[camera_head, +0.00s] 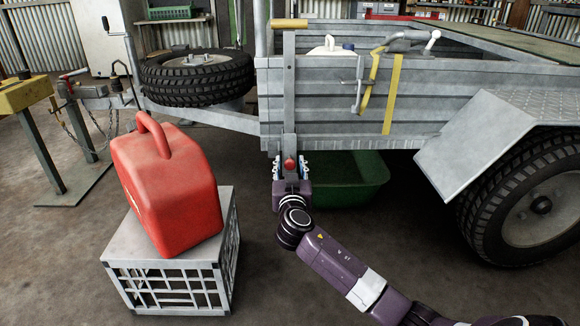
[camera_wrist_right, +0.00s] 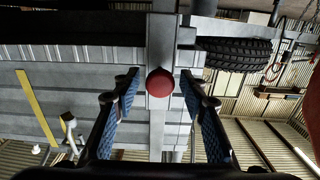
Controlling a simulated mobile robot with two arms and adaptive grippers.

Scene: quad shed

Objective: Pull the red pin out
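The red pin (camera_head: 290,162) is a small round red knob on the upright grey metal post at the trailer's front corner. It also shows in the right wrist view (camera_wrist_right: 160,83), in the middle, against the grey post. My right gripper (camera_head: 291,168) is open, with one blue-padded finger on each side of the pin. In the right wrist view my right gripper (camera_wrist_right: 159,88) shows a gap between the pin and each finger, so neither seems to touch it. The pin's shaft is hidden behind its knob. My left gripper is not in view.
A red fuel can (camera_head: 168,190) stands on a grey crate (camera_head: 170,272) left of my right arm. A green tub (camera_head: 350,185) sits under the trailer behind the gripper. The trailer wheel (camera_head: 525,205) and its fender (camera_head: 480,130) are to the right; a spare tyre (camera_head: 190,78) is at upper left.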

